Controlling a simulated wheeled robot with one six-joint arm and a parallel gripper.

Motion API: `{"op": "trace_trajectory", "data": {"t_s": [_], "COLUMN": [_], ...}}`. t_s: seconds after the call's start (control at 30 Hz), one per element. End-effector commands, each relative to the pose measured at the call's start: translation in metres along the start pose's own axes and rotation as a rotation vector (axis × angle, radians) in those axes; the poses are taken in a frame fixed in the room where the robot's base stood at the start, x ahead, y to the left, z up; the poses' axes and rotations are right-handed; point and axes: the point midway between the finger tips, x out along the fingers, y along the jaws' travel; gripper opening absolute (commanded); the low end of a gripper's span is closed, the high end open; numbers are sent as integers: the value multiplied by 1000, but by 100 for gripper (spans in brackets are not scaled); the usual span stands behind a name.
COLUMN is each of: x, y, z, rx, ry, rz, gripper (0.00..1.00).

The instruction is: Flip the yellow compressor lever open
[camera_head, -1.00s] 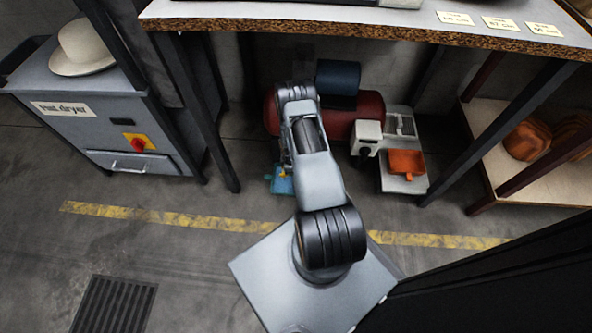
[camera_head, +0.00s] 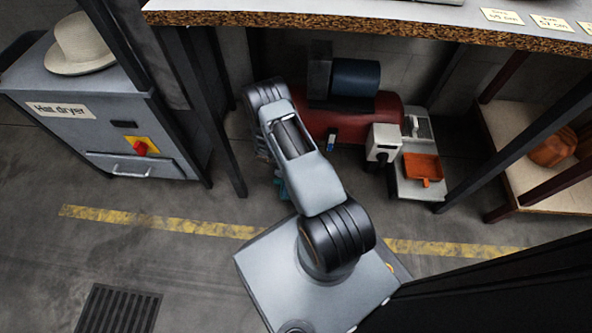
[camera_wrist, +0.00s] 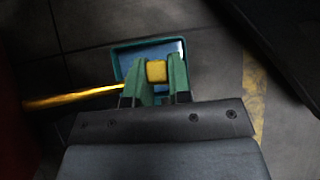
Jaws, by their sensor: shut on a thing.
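The compressor is a red tank (camera_head: 350,122) with a blue cylinder (camera_head: 357,78) on top, under the bench. My gripper (camera_wrist: 160,75) is seen in the wrist view with its green fingers closed on a yellow block, which looks like the handle of the yellow lever (camera_wrist: 156,71). A long thin yellow bar (camera_wrist: 75,98) runs left from the fingers; its link to the block is hidden. A teal-rimmed blue tray-like thing (camera_wrist: 122,58) lies behind the fingers. In the head view my arm hides most of the gripper and the lever.
The bench top (camera_head: 400,28) overhangs the compressor, with dark legs on both sides. A hat dryer (camera_head: 95,120) with a pale hat (camera_head: 80,45) stands left. A white unit with an orange tray (camera_head: 423,168) stands right. The floor in front is clear, with a yellow line.

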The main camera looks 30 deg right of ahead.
Motion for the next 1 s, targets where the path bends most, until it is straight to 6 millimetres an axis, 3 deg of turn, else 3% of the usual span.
{"op": "trace_trajectory", "data": {"t_s": [0.73, 0.77, 1.0], "x": [-2, -2, -1], "y": [-4, -4, -4], "z": [-3, -3, -1], "rx": [2, 2, 5], "ry": [-65, -65, -68], "rz": [-1, -1, -4], "gripper": [0, 21, 44]}}
